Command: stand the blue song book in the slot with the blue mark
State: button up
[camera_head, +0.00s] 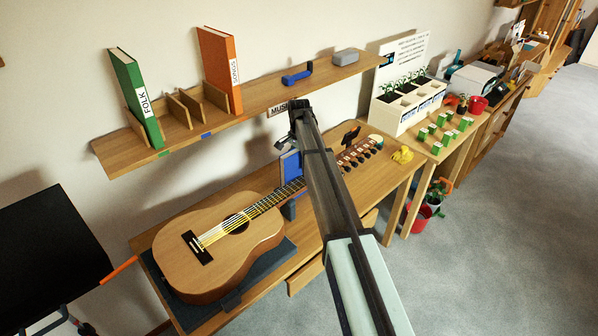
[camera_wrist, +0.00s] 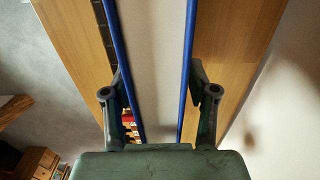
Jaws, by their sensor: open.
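The blue song book (camera_head: 290,165) stands upright at the back of the table, behind the guitar neck, partly hidden by my arm. In the wrist view, two blue cover edges with a pale page block (camera_wrist: 155,60) between them lie between my fingers. My gripper (camera_wrist: 159,92) is open around the book; whether the fingers touch it is unclear. In the head view my gripper (camera_head: 292,125) is just above the book. The blue mark (camera_head: 207,135) is on the shelf's front edge, in front of an empty slot between wooden dividers (camera_head: 188,105).
The wall shelf (camera_head: 260,98) holds a green FOLK book (camera_head: 137,95), an orange SONGS book (camera_head: 218,62), a blue object (camera_head: 297,76) and a grey box (camera_head: 345,56). A guitar (camera_head: 220,240) lies on the table. A yellow object (camera_head: 403,155) sits at the table's right end.

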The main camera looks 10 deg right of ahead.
grip_shut()
jog(key=shift+r, duration=0.2)
